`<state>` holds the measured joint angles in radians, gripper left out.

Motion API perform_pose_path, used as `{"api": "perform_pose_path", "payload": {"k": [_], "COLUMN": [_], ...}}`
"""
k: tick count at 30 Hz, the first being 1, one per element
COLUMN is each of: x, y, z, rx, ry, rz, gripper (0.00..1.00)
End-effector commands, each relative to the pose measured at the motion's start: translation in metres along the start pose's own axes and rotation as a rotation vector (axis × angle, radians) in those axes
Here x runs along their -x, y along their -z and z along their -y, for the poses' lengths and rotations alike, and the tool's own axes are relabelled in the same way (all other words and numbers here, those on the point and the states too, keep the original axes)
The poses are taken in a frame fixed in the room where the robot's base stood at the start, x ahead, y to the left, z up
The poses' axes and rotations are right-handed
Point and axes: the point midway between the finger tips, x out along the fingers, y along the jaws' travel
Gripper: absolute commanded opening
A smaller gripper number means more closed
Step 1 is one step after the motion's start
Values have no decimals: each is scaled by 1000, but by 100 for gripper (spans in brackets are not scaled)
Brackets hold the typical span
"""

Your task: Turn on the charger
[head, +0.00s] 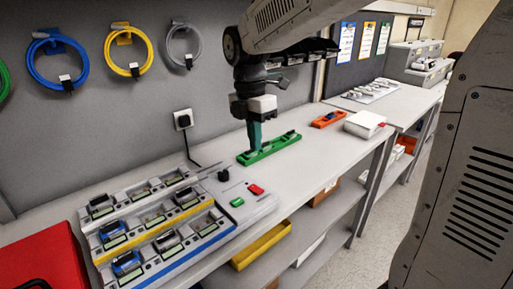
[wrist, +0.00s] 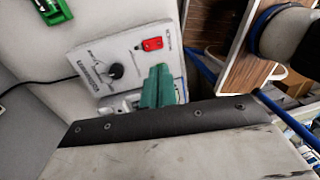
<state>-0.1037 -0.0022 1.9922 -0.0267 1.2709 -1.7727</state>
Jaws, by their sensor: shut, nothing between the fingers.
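The charger (head: 160,258) is a pale rack on the bench holding several small devices in rows with yellow and blue strips. Its control panel (head: 251,213), at its right end, carries a black knob (head: 223,174), a green button (head: 237,202) and a red button (head: 256,190). In the wrist view the panel (wrist: 91,62) shows the knob (wrist: 115,71) and the red button (wrist: 152,44); the green button is not visible there. My gripper (head: 257,150) points down with teal fingers shut and empty, apart from the panel. The fingers (wrist: 160,72) overlap the panel in the wrist view.
A green holder (head: 282,145) lies on the bench behind my fingers; an orange one (head: 328,119) and a white box (head: 364,124) are farther back. A black cable runs from the wall socket (head: 183,119) to the charger. A red object (head: 45,262) is at the left.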

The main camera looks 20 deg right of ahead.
Motion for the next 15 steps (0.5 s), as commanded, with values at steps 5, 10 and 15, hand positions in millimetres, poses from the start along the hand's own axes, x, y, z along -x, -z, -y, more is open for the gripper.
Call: {"api": "perform_pose_path", "payload": {"k": [5, 10, 15], "x": [-39, -75, -102], "y": [0, 0, 0], "z": [1, 1, 1], "rx": [0, -1, -1], "ry": [5, 4, 3], "rz": [-1, -1, 0], "gripper": [0, 0, 0]}}
